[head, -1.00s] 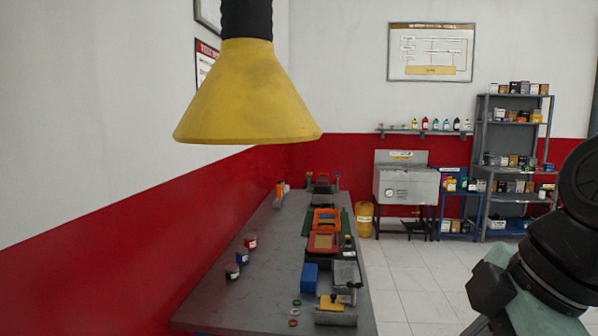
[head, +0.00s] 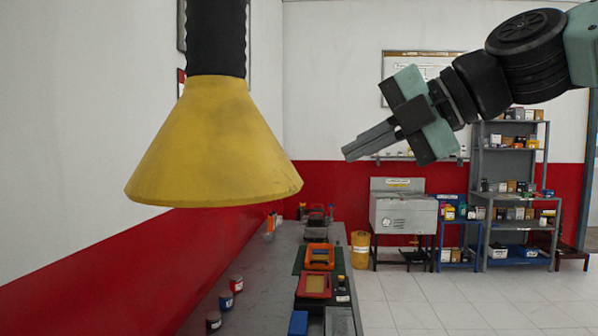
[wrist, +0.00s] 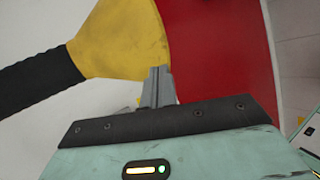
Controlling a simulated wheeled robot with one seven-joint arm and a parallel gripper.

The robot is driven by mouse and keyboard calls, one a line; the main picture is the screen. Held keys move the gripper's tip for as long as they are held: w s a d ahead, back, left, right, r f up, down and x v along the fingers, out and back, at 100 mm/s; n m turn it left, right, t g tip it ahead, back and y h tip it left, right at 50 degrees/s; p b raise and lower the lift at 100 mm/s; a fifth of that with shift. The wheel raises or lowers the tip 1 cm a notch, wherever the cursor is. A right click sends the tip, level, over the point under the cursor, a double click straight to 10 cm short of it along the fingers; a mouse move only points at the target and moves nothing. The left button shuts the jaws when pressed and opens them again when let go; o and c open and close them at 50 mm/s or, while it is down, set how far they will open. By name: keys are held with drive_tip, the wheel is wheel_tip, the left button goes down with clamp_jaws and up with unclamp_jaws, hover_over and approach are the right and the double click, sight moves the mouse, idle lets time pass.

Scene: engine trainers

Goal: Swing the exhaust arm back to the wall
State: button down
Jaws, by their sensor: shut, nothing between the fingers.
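The exhaust arm shows as a yellow hood (head: 215,150) on a black hose (head: 216,38), hanging at the left of the head view over the workbench. In the wrist view the yellow hood (wrist: 120,40) lies beyond my fingers, with its black hose (wrist: 40,82) to the left. The wall (head: 80,100) is white above and red below, on the left. My gripper (head: 345,153) is shut and empty, pointing left, to the right of the hood with a gap between them in the head view. Its fingertips also show in the wrist view (wrist: 158,70).
A long grey workbench (head: 262,285) runs along the left wall, with jars (head: 225,299), an orange tray (head: 319,257) and other items on it. A parts washer (head: 403,212) and a shelf rack (head: 515,190) stand at the back. The tiled floor (head: 440,300) at right is clear.

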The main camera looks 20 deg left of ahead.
drive_tip(key=p, duration=0.5)
approach(285, 187)
drive_tip(key=x, duration=0.5)
drive_tip(key=shift+a, duration=0.15)
drive_tip(key=shift+p+x, duration=0.6)
drive_tip(key=shift+x, duration=0.2)
drive_tip(key=shift+f, duration=0.15)
